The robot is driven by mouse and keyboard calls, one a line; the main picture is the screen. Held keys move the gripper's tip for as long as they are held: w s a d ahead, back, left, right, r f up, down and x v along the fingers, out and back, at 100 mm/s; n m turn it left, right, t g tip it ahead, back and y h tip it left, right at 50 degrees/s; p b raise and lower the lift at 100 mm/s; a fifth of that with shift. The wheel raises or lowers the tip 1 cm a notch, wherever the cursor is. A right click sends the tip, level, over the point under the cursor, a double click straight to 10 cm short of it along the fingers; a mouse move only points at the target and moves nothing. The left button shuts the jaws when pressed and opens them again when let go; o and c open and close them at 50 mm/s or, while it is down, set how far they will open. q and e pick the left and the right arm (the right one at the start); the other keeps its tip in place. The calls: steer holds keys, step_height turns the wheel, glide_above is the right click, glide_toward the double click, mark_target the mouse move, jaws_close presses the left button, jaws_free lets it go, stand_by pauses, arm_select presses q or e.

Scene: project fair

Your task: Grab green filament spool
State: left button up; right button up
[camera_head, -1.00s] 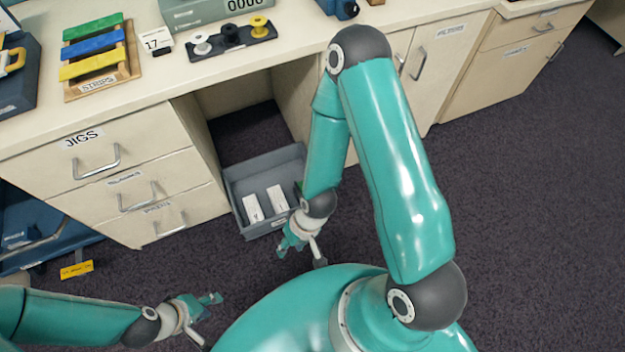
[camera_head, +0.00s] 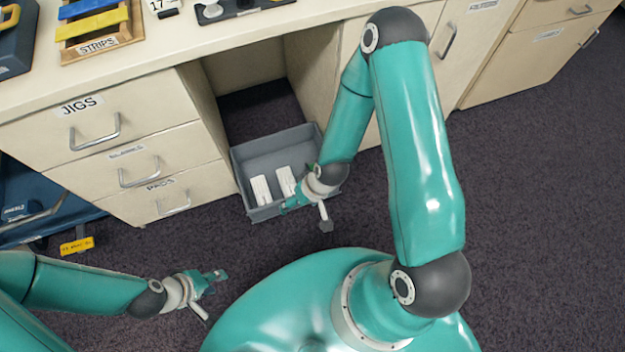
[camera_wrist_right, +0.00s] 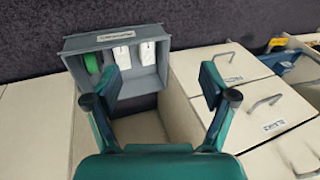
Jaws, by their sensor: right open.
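The green filament spool (camera_wrist_right: 92,63) shows in the right wrist view, at the left end inside the grey bin (camera_wrist_right: 148,71), beside two white boxes. In the head view my right forearm and wrist hide the spool. My right gripper (camera_head: 307,216) is open and empty, over the near right part of the bin (camera_head: 233,172) in that view. In the right wrist view its spread fingers (camera_wrist_right: 160,84) frame the bin's middle, with the spool beyond and left of the left finger. My left gripper (camera_head: 212,296) is open and empty, low at the lower left, away from the bin.
The bin sits on the dark carpet at the desk's knee opening. A drawer cabinet (camera_head: 150,140) stands left of it, cupboard doors right. White boxes (camera_head: 262,190) lie in the bin. A yellow tag (camera_head: 77,245) is at a blue container, far left. Carpet at right is clear.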

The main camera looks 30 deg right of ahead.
steer(key=w+d+f+t+h+b, duration=0.1)
steer(key=w+d+f+b, duration=0.6)
steer(key=f, duration=0.5)
steer(key=w+d+f+t+h+b, duration=0.1)
steer(key=w+d+f+h+b, duration=0.1)
steer(key=w+d+f+b, duration=0.4)
steer(key=w+d+f+t+h+b, duration=0.1)
steer(key=w+d+f+t+b, duration=0.1)
steer(key=w+d+f+b, duration=0.5)
steer(key=shift+w+d+f+h+b, duration=0.15)
steer(key=shift+f+b, duration=0.95)
steer(key=shift+f, duration=0.75)
steer(key=shift+w+d+f+h+b, duration=0.1)
steer(key=shift+w+f+b, duration=0.1)
steer(key=shift+f+b, duration=1.3)
steer(key=shift+w+d+f+h+b, duration=0.15)
steer(key=shift+f+b, duration=0.6)
steer(key=shift+f, duration=1.4)
steer(key=shift+w+f+m, duration=0.3)
steer(key=shift+f, duration=0.1)
steer(key=b+x, duration=0.3)
steer(key=x, duration=0.2)
steer(key=shift+s+a+f, duration=0.1)
steer(key=shift+a+f, duration=0.1)
steer(key=shift+c, duration=0.3)
steer(key=shift+r, duration=0.1)
steer(key=c, duration=1.5)
